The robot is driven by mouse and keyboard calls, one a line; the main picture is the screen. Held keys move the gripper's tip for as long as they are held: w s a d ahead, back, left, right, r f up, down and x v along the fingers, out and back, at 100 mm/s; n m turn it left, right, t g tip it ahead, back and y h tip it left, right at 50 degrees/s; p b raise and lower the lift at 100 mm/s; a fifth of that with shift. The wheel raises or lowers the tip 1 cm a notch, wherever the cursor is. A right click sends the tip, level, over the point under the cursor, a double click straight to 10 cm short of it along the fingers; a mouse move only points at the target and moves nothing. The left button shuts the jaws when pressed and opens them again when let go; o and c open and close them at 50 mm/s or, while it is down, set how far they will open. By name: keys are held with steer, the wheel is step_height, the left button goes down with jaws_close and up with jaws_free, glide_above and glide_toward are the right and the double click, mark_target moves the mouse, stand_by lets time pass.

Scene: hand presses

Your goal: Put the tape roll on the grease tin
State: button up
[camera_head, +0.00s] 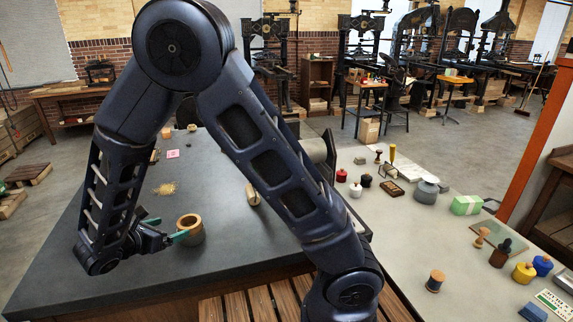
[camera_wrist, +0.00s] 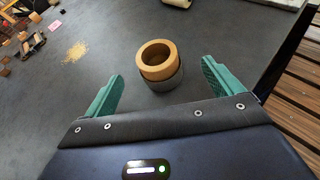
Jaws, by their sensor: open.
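The tape roll (camera_head: 190,222) is a tan ring with an open middle, on the dark table at the left. In the wrist view the tape roll (camera_wrist: 145,67) shows its round hole facing up. A grey and brown band (camera_wrist: 171,82) shows below the tan ring; I cannot tell whether this is a tin under it or the roll's own shaded side. My gripper (camera_head: 170,229) is open, with green fingers low beside the roll. In the wrist view the fingertips of my gripper (camera_wrist: 162,71) spread left and right of it, with gaps. I cannot identify the grease tin surely.
The dark table (camera_head: 130,255) is mostly bare near the roll, with a tan granular patch (camera_head: 165,189) behind it. A pale table (camera_head: 400,260) at right holds a grey lidded pot (camera_head: 427,191), stamps and several small jars. Wooden slats lie in front.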

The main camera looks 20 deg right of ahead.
steer(key=w+d+r+m+g+y, duration=0.1)
steer(key=w+d+r+m+g, duration=0.2)
steer(key=d, duration=0.5)
steer(key=d+r+m+g, duration=0.2)
steer(key=d+r+m, duration=0.35)
steer(key=d, duration=0.25)
steer(key=w+d+r+m+g+y, duration=0.1)
steer(key=w+d+r+m+g, duration=0.2)
steer(key=d, duration=0.5)
steer(key=s+d+r+m+y, duration=0.2)
steer(key=s+d+r+m, duration=0.1)
steer(key=s+d+m, duration=0.1)
steer(key=s+d+r+m+t+y, duration=0.1)
steer(key=s+d+r+m+y, duration=0.1)
steer(key=d+m, duration=0.4)
steer(key=s+d+r+m+t+y, duration=0.1)
steer(key=s+d+r+m+y, duration=0.1)
steer(key=s+d+r+m, duration=0.2)
steer(key=s+d+m, duration=0.2)
steer(key=d, duration=0.1)
steer(key=shift+d, duration=0.15)
